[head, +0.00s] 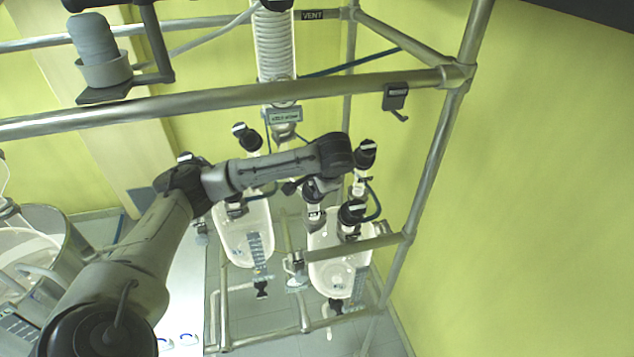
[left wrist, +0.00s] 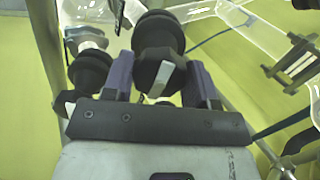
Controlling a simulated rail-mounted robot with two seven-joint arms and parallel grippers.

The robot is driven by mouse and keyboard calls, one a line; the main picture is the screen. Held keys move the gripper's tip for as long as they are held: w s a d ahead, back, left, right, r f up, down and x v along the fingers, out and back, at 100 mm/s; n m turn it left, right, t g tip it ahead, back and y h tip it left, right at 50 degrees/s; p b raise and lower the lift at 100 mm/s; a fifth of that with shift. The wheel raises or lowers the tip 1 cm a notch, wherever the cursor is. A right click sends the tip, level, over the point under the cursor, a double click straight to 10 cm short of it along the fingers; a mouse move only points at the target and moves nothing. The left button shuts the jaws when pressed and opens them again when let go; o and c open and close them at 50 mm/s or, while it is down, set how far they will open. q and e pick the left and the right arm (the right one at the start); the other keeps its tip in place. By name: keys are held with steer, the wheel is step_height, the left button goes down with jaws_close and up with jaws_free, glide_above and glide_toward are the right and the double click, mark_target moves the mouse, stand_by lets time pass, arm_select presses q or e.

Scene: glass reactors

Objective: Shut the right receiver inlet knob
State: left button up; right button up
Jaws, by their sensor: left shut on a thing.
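The right receiver (head: 338,275) is a clear glass vessel hanging low in the frame, with several black knobs on its top. My left arm reaches over from the left and ends above the receivers. In the left wrist view my left gripper (left wrist: 163,82) has its two purple fingers on either side of a black ribbed knob (left wrist: 158,38) with a white mark, and is shut on it. In the head view my wrist mostly hides the gripper, near a black knob (head: 313,190). I cannot tell for certain which knob is held. My right gripper is not in view.
The left receiver (head: 247,238) hangs beside the right one. Another black knob (left wrist: 90,70) stands close left of the gripper in the wrist view. Metal frame tubes (head: 240,98) cross above the receivers. A yellow wall (head: 530,200) closes off the right side.

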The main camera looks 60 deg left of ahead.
arm_select(q)
steer(key=m, duration=0.4)
steer(key=shift+r+m+y, duration=0.1)
steer(key=shift+m+y, duration=0.3)
steer(key=m, duration=0.4)
steer(key=shift+m+t, duration=0.3)
steer(key=m, duration=0.4)
steer(key=shift+m+y, duration=0.3)
steer(key=m+t, duration=0.1)
steer(key=m, duration=0.3)
steer(key=shift+m, duration=0.3)
steer(key=m, duration=0.4)
steer(key=shift+w+m+t, duration=0.1)
steer(key=shift+m+t, duration=0.3)
steer(key=m, duration=0.3)
steer(key=shift+m, duration=0.3)
steer(key=m+h, duration=0.1)
steer(key=m, duration=0.4)
steer(key=shift+t, duration=0.3)
steer(key=shift+m, duration=2.1)
steer(key=shift+h, duration=0.3)
